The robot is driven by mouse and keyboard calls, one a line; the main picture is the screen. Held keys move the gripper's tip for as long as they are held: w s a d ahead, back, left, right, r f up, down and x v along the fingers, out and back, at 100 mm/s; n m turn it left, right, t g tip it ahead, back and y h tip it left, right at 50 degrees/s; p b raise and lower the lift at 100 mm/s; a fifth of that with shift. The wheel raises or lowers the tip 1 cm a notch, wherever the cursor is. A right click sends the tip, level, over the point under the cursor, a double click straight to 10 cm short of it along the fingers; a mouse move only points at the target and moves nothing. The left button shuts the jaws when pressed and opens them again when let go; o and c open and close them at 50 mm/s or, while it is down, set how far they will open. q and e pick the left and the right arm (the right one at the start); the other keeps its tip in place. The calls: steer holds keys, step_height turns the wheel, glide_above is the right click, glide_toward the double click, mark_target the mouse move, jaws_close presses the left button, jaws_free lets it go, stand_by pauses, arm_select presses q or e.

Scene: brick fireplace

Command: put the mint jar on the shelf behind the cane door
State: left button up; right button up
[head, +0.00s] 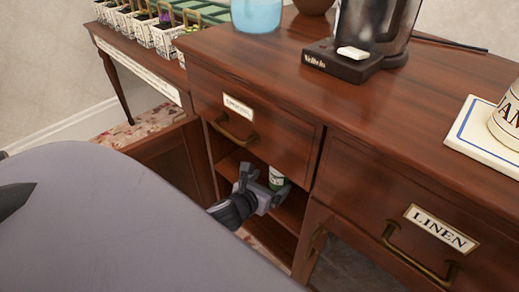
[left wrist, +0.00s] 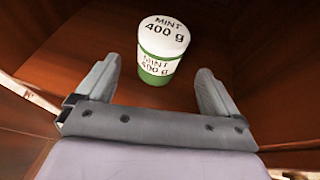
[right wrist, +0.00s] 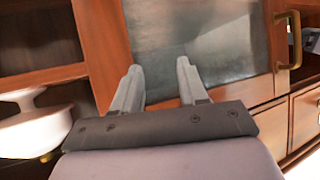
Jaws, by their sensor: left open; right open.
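The mint jar (head: 277,178), white with a green band, stands upright on a shelf (head: 290,207) inside the open left compartment of the wooden cabinet. In the left wrist view the jar (left wrist: 162,48) shows its white lid marked MINT 400 g. My left gripper (head: 262,186) reaches into the compartment. Its fingers are open and spread on either side of the jar's near side, and the jar stands just beyond the fingertips. An open wooden door (head: 168,158) stands left of the compartment; I cannot tell if it has cane. My right gripper (right wrist: 158,80) is open and empty in front of a grey-paned door (right wrist: 195,40).
The cabinet top holds a coffee machine (head: 345,62), a blue cup (head: 257,14) and a white tile (head: 485,140). A label reading LINEN (head: 440,229) marks the right drawer. A white bowl (right wrist: 35,125) is left of my right gripper.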

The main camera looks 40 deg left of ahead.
arm_select(q)
steer(key=s+d+r+n+h, duration=0.1)
steer(key=s+d+n, duration=0.3)
steer(key=n, duration=0.6)
steer(key=s+d+r+n+g+h, duration=0.1)
steer(key=s+d+n, duration=0.4)
steer(key=n, duration=0.6)
steer(key=s+d+r+n+g+h+p, duration=0.1)
steer(key=s+d+n+h, duration=0.2)
steer(key=n, duration=0.7)
steer(key=shift+s+d+n, duration=0.3)
steer(key=shift+s+d, duration=0.95)
steer(key=shift+d, duration=0.15)
